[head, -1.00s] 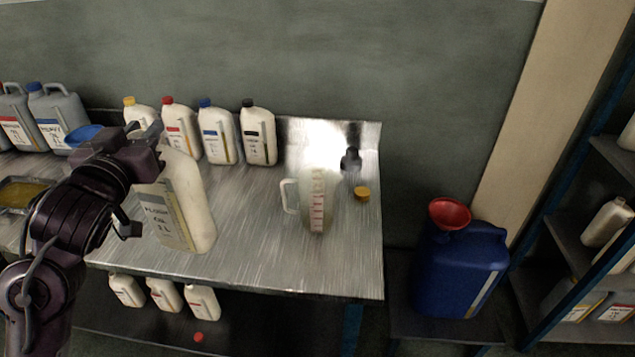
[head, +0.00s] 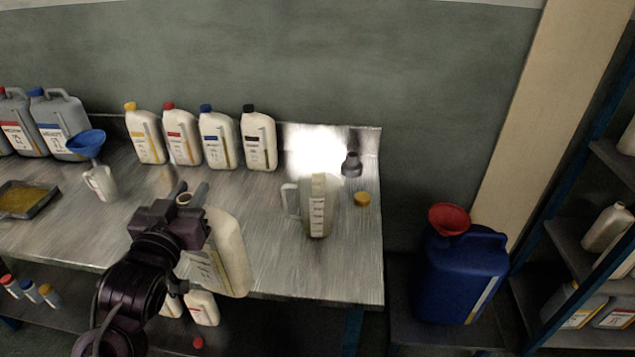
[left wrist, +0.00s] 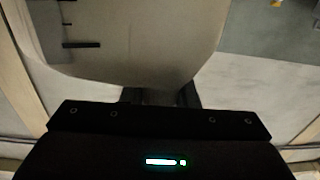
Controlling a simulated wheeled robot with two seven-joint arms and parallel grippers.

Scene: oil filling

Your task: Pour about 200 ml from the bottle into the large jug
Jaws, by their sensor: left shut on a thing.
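The large cream bottle (head: 232,255) is held by my left gripper (head: 192,198) near its top, at the front edge of the table. Its open mouth shows beside the fingers, and it leans slightly. Part of its label is hidden by my arm. The bottle also fills the upper part of the left wrist view (left wrist: 130,45), with the finger ends against it. The large jug (head: 319,207), translucent with a graduated scale and a handle on its left, stands upright on the table, right of the bottle and apart from it. My right gripper is not in view.
A yellow cap (head: 361,199) and a dark grey funnel-like piece (head: 351,165) lie right of the jug. Several capped bottles (head: 215,140) line the back. A blue funnel (head: 86,143) sits over a small jug (head: 100,182) at left. The table (head: 275,255) is clear between bottle and jug.

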